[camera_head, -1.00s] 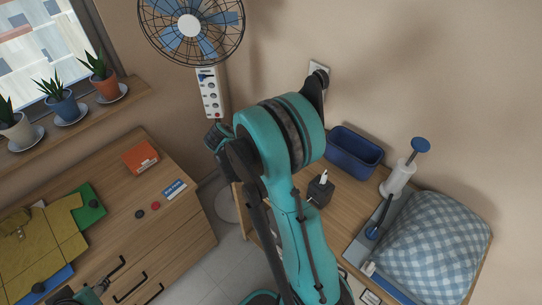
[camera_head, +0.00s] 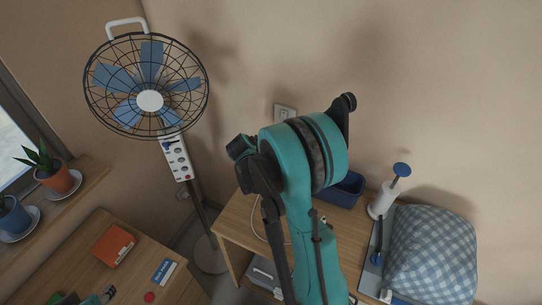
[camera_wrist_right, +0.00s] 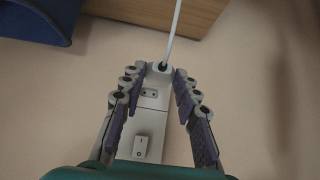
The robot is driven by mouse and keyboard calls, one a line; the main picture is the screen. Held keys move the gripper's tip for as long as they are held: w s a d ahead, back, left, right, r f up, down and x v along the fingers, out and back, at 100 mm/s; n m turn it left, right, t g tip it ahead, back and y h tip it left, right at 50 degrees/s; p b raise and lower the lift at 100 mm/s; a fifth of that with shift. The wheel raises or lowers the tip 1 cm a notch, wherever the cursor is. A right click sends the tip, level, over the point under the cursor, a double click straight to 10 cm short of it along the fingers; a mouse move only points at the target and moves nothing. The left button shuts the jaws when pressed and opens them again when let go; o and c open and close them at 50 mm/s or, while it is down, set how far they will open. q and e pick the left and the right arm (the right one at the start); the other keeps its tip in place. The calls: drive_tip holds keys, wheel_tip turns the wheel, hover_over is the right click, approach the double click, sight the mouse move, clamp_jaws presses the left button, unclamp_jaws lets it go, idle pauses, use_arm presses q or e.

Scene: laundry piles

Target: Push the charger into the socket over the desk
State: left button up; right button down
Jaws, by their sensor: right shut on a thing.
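The wall socket (camera_head: 284,112) is a pale plate above the desk (camera_head: 243,222), just left of my right arm's joint. In the right wrist view the socket plate (camera_wrist_right: 151,104) has a two-hole outlet and a rocker switch. The fingers of my right gripper (camera_wrist_right: 160,74) are shut on a small pale charger (camera_wrist_right: 159,70) at their tips. A white cable runs up from it. The charger covers the upper end of the plate; I cannot tell whether it touches. My arm hides the right gripper in the head view. Part of my left gripper (camera_head: 104,294) shows at the bottom left; its jaws are unclear.
An orange box (camera_head: 112,246) lies on the left cabinet.

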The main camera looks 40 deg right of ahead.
drive_tip(key=shift+d+r, duration=0.15)
drive_tip(key=shift+d, duration=0.2)
use_arm(q)
drive_tip(key=shift+w+d+r, duration=0.15)
drive_tip(key=shift+w+d, duration=0.05)
drive_tip(key=shift+w, duration=0.1)
drive_tip(key=shift+s, duration=0.1)
use_arm(e)
drive_tip(key=shift+s, duration=0.1)
use_arm(q)
drive_tip(key=shift+f, duration=0.2)
drive_tip(key=shift+f+b, duration=0.15)
drive_tip(key=shift+b, duration=0.25)
use_arm(e)
drive_tip(key=shift+w+d, duration=0.4)
drive_tip(key=shift+d, duration=0.35)
drive_tip(key=shift+w+d, duration=0.35)
drive_tip(key=shift+d, duration=0.35)
drive_tip(key=shift+w+d, duration=0.4)
drive_tip(key=shift+d, duration=0.35)
use_arm(q)
drive_tip(key=shift+f, duration=0.1)
use_arm(e)
drive_tip(key=shift+w+d, duration=0.2)
drive_tip(key=shift+d, duration=0.1)
use_arm(q)
drive_tip(key=shift+f+b, duration=0.25)
drive_tip(key=shift+b, duration=0.05)
